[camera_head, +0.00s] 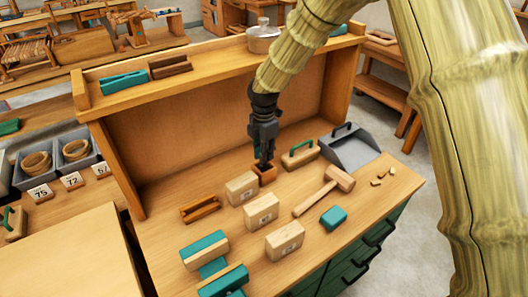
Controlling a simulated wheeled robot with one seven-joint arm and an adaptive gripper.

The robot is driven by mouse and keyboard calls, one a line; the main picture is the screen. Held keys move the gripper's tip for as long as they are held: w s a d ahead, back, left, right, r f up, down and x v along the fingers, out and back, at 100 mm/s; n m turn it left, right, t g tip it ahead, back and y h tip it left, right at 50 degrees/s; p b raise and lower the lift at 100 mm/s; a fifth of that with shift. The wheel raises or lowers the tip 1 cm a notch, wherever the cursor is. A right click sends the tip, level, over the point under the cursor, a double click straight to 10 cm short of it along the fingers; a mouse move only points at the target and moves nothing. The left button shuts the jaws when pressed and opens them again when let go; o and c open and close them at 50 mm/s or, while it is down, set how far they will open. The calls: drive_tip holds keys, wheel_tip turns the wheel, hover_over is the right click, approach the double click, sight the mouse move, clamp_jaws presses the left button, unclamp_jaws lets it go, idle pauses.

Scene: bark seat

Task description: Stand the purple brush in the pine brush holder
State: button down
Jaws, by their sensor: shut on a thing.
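My gripper (264,153) points down over the bench, shut on a small dark teal thing (257,143) that is mostly hidden by the fingers. I cannot make out a purple brush in this view. A small brown wooden box (267,178) stands right below the fingertips, and it looks like the brush holder. The fingers overlap its top in the picture. I cannot tell whether the held thing is inside the box or above it.
Pale wooden blocks (242,188) stand close in front of the box. A teal-handled wooden float (300,153), a grey dustpan (349,148) and a mallet (324,190) lie to the right. A brown wooden piece (200,208) lies left. The raised back panel (190,140) stands behind.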

drive_tip(key=shift+f, duration=0.15)
drive_tip(key=c, duration=1)
unclamp_jaws()
drive_tip(key=shift+r+p, duration=2.8)
drive_tip(key=shift+r, duration=0.7)
